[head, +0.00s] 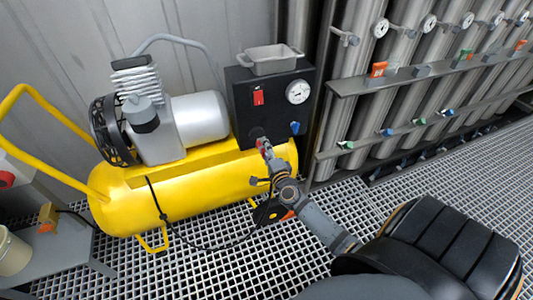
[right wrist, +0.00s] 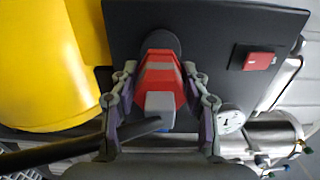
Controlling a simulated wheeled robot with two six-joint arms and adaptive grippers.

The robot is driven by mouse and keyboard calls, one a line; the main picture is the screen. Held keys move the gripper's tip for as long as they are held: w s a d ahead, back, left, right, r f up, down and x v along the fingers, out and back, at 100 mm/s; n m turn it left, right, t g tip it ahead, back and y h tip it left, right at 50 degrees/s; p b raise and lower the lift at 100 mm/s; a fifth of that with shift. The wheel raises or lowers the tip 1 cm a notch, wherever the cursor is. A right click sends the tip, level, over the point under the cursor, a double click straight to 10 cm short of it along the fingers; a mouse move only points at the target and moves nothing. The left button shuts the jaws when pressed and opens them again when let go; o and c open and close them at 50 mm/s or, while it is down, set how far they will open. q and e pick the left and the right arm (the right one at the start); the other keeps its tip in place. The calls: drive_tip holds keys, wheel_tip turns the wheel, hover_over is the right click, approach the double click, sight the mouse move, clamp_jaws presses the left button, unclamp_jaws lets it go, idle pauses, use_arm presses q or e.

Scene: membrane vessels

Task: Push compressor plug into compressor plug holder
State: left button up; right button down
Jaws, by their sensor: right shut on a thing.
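The red and grey compressor plug (right wrist: 160,85) sits between the fingers of my right gripper (right wrist: 160,72), which is shut on it. Its far end is at the dark round plug holder (right wrist: 162,42) on the black panel. The plug hides part of the holder, and I cannot tell how deep the plug sits in it. In the head view the plug (head: 265,147) and my right gripper (head: 267,157) are at the panel's lower left, by the holder (head: 256,133). A black cable runs from the plug. My left gripper is not in view.
The yellow compressor tank (head: 190,190) is left of my right gripper. The black panel (head: 272,112) carries a red switch (head: 258,97), a gauge (head: 298,92) and a blue knob (head: 295,128). A grey tray (head: 271,60) sits on top. Vertical membrane vessels (head: 400,115) stand to the right.

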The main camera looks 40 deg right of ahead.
drive_tip(key=shift+x, duration=1.5)
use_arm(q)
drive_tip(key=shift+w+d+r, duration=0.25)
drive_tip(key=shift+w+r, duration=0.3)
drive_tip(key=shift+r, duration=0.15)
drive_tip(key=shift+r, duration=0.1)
use_arm(e)
drive_tip(key=shift+r, duration=0.1)
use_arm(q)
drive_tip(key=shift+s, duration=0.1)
use_arm(e)
drive_tip(key=shift+w+d, duration=0.15)
drive_tip(key=shift+w, duration=0.45)
drive_tip(key=c, duration=0.6)
unclamp_jaws()
drive_tip(key=shift+s, duration=0.1)
drive_tip(key=shift+s, duration=0.35)
drive_tip(key=v, duration=1.1)
